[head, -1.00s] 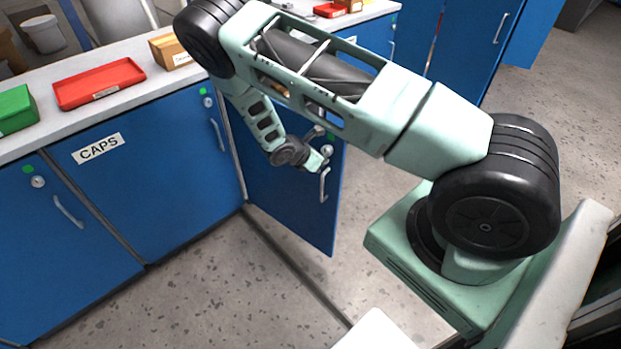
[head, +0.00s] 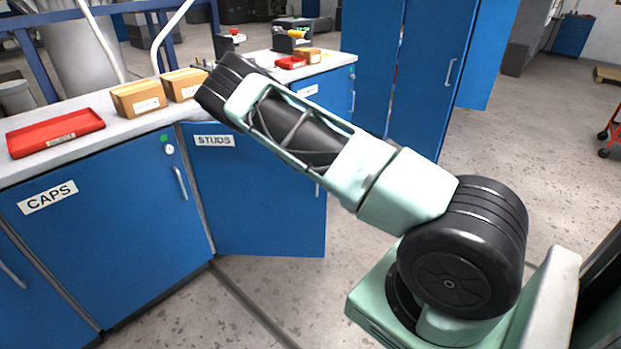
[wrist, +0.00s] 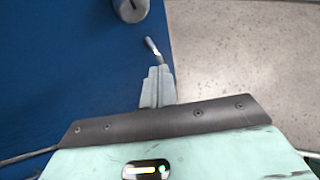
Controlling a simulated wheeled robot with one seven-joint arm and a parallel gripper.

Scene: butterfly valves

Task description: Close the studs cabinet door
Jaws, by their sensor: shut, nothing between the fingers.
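The blue studs cabinet door (head: 262,225), with its white STUDS label (head: 214,141), stands partly open in the head view. Its free edge is swung out from the cabinet front. Its handle (head: 317,189) shows only as a sliver beside my arm. In the wrist view the blue door face (wrist: 60,70) fills the left, with a grey lock cylinder (wrist: 130,8) and part of a metal handle (wrist: 152,46). My gripper (wrist: 158,72) is shut and empty, its tips close to the handle; contact cannot be told. My arm hides the gripper in the head view.
The closed CAPS cabinet (head: 110,225) stands to the left. The worktop (head: 130,128) holds a red tray (head: 55,133) and cardboard boxes (head: 138,98). A tall blue cabinet (head: 432,75) stands behind my arm. The floor (head: 530,180) at right is mostly clear.

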